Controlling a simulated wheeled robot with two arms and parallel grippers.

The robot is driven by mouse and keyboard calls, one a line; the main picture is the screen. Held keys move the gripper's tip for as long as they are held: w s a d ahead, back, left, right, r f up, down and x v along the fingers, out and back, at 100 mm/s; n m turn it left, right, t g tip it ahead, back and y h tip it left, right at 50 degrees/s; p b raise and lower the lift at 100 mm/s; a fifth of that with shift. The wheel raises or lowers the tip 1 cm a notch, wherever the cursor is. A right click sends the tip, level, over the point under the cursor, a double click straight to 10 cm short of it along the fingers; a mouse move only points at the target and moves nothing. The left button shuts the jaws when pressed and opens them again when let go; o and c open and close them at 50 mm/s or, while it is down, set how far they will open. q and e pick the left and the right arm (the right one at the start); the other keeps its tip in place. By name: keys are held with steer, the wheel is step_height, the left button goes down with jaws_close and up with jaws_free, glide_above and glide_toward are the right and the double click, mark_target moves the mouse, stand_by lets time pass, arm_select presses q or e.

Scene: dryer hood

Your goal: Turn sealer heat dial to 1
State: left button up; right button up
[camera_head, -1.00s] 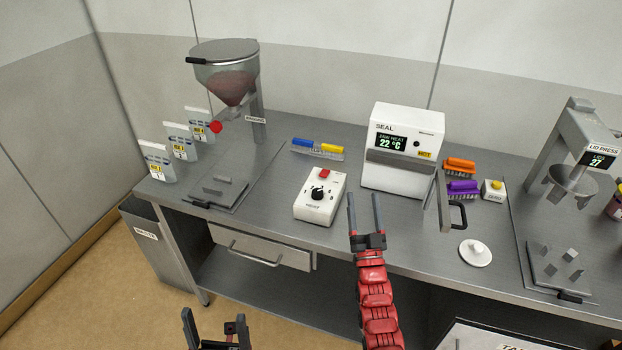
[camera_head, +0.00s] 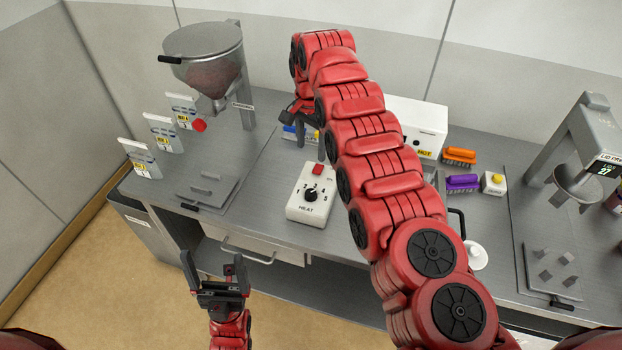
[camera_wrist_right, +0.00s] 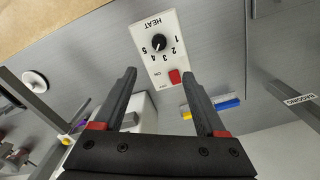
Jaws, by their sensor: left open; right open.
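The white heat control box (camera_head: 293,207) lies on the steel table with a black dial (camera_head: 311,194) and a red switch (camera_head: 318,170). In the right wrist view the box appears upside down, its dial (camera_wrist_right: 159,42) ringed by numbers 1 to 5. I cannot tell for sure which number the dial marks. My right gripper (camera_head: 311,150) is open and empty, pointing down above the table behind the box. In its wrist view the fingertips (camera_wrist_right: 160,76) frame the switch end of the box, apart from the dial. My left gripper (camera_head: 213,260) is open and empty in front of the table.
The white sealer (camera_head: 432,115) is mostly hidden behind my right arm. Blue and yellow clips (camera_wrist_right: 215,106) lie near the box. A hopper (camera_head: 208,62) stands at left. Orange (camera_head: 460,155) and purple brushes (camera_head: 463,181) and a lid press (camera_head: 580,150) are at right.

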steer(key=f+b, duration=0.1)
steer(key=b, duration=0.9)
glide_above(311, 192)
step_height(311, 192, down, 9)
steer(key=shift+r, duration=0.1)
step_height(311, 192, down, 3)
steer(key=p, duration=0.2)
steer(key=shift+s+f+p, duration=0.1)
steer(key=shift+f+p, duration=0.1)
steer(key=shift+p, duration=0.15)
step_height(311, 192, down, 3)
steer(key=shift+f, duration=0.1)
steer(key=shift+f+b, duration=0.3)
steer(key=shift+f, duration=0.15)
jaws_close()
